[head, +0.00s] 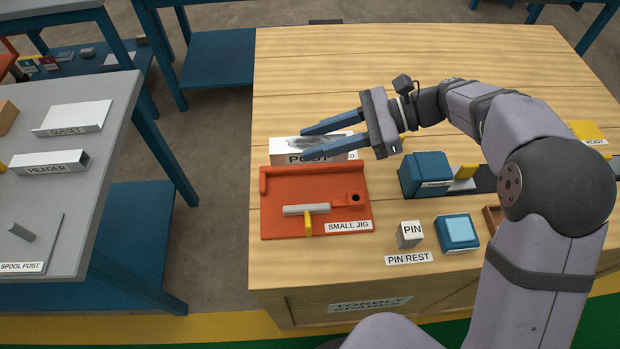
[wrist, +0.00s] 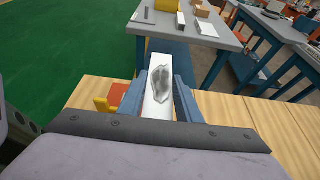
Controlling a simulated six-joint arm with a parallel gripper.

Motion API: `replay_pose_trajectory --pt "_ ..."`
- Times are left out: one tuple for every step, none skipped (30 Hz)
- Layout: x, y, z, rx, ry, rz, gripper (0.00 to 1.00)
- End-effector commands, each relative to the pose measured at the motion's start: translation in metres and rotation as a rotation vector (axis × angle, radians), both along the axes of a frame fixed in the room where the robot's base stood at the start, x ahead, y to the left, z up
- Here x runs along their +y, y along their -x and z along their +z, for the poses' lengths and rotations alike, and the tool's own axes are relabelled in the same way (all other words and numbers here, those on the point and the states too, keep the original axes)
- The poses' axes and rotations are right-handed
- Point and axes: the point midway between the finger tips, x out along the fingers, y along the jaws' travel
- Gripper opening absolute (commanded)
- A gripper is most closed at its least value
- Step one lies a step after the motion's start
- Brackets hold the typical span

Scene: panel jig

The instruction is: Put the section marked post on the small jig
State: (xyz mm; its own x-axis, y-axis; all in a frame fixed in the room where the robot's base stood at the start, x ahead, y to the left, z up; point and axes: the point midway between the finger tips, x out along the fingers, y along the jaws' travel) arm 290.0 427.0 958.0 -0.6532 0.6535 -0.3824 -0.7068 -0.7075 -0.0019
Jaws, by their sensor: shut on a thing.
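The section marked post (head: 308,157) is a pale block with a dark label on its near side and a grey mottled patch on top. It sits just behind the small jig (head: 275,226) in the head view. My gripper (head: 330,137) is shut on it, one finger on each side. In the wrist view the post (wrist: 158,95) lies lengthwise between the fingers (wrist: 160,95). The small jig is an orange-red plate with a raised back edge, a grey bar with a yellow handle, and a dark hole at right. Whether the post touches the table is hard to tell.
A pin block (head: 410,233) stands on the pin rest right of the jig, beside a blue-topped block (head: 457,232). A blue clamp-like block (head: 425,174) stands behind them. A grey table (head: 40,215) at left holds the header block (head: 50,163), with a gap between tables.

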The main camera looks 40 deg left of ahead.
Motion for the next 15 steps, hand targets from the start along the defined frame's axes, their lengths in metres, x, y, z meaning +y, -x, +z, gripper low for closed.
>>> replay_pose_trajectory --pt "0.0 0.0 -0.003 0.002 0.001 0.0 0.04" --pt "0.0 0.0 -0.006 0.004 0.002 -0.001 0.04" --pt "0.0 0.0 -0.011 0.005 0.002 0.0 0.04" --pt "0.0 0.0 -0.015 0.005 0.002 0.0 0.04" --pt "0.0 0.0 -0.019 0.006 0.003 0.0 0.04" --pt "0.0 0.001 -0.026 0.007 0.004 -0.001 0.04" --pt "0.0 0.0 -0.031 0.006 0.003 0.0 0.04" --pt "0.0 0.0 -0.036 0.007 0.004 -0.001 0.04" --pt "0.0 0.0 -0.042 0.006 0.003 0.0 0.04" --pt "0.0 0.0 -0.046 0.005 0.002 0.0 0.04" --pt "0.0 0.0 -0.049 0.005 0.002 -0.001 0.04" --pt "0.0 0.0 -0.053 0.004 0.002 -0.001 0.04" --pt "0.0 0.0 -0.056 0.003 0.002 -0.002 0.04" --pt "0.0 0.0 -0.058 0.003 0.001 -0.001 0.04" --pt "0.0 0.0 -0.06 0.002 0.001 -0.001 0.04"
